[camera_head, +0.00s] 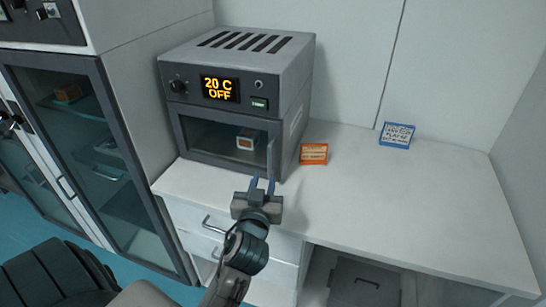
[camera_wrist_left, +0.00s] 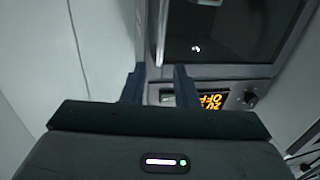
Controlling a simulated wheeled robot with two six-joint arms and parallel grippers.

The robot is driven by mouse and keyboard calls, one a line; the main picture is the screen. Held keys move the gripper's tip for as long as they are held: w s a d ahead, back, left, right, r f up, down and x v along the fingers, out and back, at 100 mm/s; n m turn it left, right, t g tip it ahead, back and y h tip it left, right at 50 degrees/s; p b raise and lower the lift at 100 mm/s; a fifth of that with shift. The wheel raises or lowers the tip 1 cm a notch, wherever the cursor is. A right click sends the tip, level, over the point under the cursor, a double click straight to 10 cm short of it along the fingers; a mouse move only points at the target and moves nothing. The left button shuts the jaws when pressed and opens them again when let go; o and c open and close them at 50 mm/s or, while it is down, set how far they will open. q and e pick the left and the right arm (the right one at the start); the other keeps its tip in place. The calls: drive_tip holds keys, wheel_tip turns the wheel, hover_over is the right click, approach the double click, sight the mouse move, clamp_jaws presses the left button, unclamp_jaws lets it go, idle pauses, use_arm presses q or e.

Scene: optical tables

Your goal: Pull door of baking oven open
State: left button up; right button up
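The baking oven (camera_head: 237,90) stands on the white bench, its display reading "20 C OFF". Its dark glass door (camera_head: 205,137) looks closed, and a small box shows inside behind the glass. The upright door handle (camera_head: 271,157) is at the door's right edge. My right gripper is not in view.
The white bench (camera_head: 400,205) is clear to the right. A glass-fronted cabinet (camera_head: 95,150) stands at the left.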

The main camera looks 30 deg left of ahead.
sight(269, 158)
use_arm(q)
drive_tip(key=p+x, duration=0.2)
drive_tip(key=x, duration=0.7)
drive_tip(key=shift+s+p, duration=0.1)
drive_tip(key=shift+p, duration=0.25)
drive_tip(key=shift+x, duration=0.8)
drive_tip(key=shift+f, duration=0.15)
drive_tip(key=shift+c, duration=0.2)
clamp_jaws()
